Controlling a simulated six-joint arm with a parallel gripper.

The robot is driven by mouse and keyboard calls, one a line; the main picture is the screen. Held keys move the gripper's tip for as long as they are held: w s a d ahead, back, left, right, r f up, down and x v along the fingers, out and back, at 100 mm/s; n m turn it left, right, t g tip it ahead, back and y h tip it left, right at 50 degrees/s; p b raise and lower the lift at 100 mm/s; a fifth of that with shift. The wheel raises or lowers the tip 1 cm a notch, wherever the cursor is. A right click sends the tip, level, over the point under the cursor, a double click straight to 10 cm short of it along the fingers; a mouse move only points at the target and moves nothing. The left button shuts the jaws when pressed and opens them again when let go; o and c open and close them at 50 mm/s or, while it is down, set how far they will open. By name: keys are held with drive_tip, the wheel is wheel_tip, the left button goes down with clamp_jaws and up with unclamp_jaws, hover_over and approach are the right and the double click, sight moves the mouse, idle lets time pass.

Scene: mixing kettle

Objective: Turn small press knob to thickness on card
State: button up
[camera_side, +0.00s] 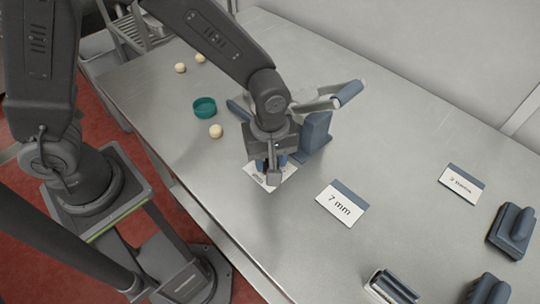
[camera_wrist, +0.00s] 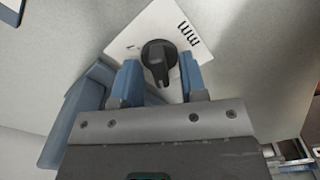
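The small black knob (camera_wrist: 160,58) shows in the wrist view on a white dial plate (camera_wrist: 200,42) marked "mm"; a digit at its left is too small to read surely. My gripper (camera_wrist: 159,62) is open, with one blue finger on each side of the knob and gaps visible. In the side view my gripper (camera_side: 273,172) hangs low over the dial plate (camera_side: 256,172) and hides the knob. The press (camera_side: 316,133), blue-grey with a handle (camera_side: 350,92), stands just behind. The card (camera_side: 342,205) reads "7 mm" and lies to the right of my gripper.
A second card (camera_side: 461,184) lies farther right, its text hard to read. Blue-grey blocks (camera_side: 512,231) stand near the right edge. A teal ring (camera_side: 204,107) and pale balls (camera_side: 216,131) lie at left.

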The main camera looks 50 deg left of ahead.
clamp_jaws()
drive_tip(key=shift+m, duration=0.3)
drive_tip(key=m, duration=0.4)
drive_tip(key=shift+r+m, duration=0.1)
drive_tip(key=shift+m, duration=0.2)
drive_tip(key=m, duration=0.5)
drive_tip(key=shift+m, duration=0.3)
drive_tip(key=m, duration=1.3)
idle(0.3)
